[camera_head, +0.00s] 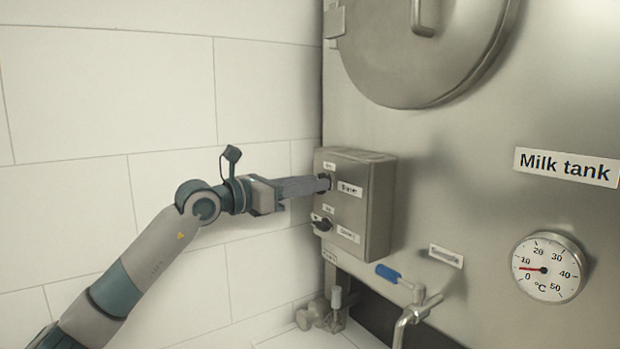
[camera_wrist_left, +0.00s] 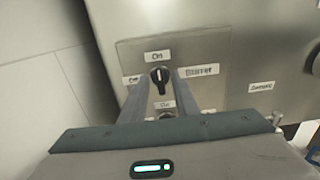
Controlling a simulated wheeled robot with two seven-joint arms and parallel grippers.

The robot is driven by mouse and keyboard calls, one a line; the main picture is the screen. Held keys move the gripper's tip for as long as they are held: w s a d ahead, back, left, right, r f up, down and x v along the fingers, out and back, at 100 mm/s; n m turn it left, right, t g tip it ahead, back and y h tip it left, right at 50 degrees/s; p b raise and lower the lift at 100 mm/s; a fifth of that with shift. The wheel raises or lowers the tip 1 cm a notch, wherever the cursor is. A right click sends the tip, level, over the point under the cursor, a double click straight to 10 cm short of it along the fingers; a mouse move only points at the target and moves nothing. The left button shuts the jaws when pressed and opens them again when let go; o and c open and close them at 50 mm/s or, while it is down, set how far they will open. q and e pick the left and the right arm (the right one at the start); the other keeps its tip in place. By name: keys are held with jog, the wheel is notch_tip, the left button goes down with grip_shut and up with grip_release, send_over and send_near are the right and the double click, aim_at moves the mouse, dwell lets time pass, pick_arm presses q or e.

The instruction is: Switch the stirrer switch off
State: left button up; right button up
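The stirrer switch (camera_wrist_left: 159,77) is a black rotary knob on a grey control box (camera_head: 365,215). In the left wrist view its white mark points up, toward the "On" label; an "Off" label is at its left and "Stirrer" at its right. My left gripper (camera_wrist_left: 163,82) is open, with one finger on each side of the knob. A small gap seems to remain; contact cannot be made out. In the head view the left gripper (camera_head: 325,183) reaches the box from the left, and its fingers mostly hide the knob. My right gripper is not in view.
A second black knob (camera_head: 322,224) sits lower on the box, below the fingers. The box is mounted on a steel milk tank (camera_head: 480,150) with a dial thermometer (camera_head: 548,268). A blue-handled valve (camera_head: 393,273) is below right. A tiled wall is at the left.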

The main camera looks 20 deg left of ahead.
pick_arm(q)
jog(key=shift+w+d, duration=0.1)
jog(key=shift+w, duration=0.05)
grip_shut()
jog(key=shift+n, duration=0.4)
jog(key=n, duration=1.7)
jog(key=shift+w+a+f, duration=0.1)
jog(key=shift+a+f, duration=0.1)
dwell(0.3)
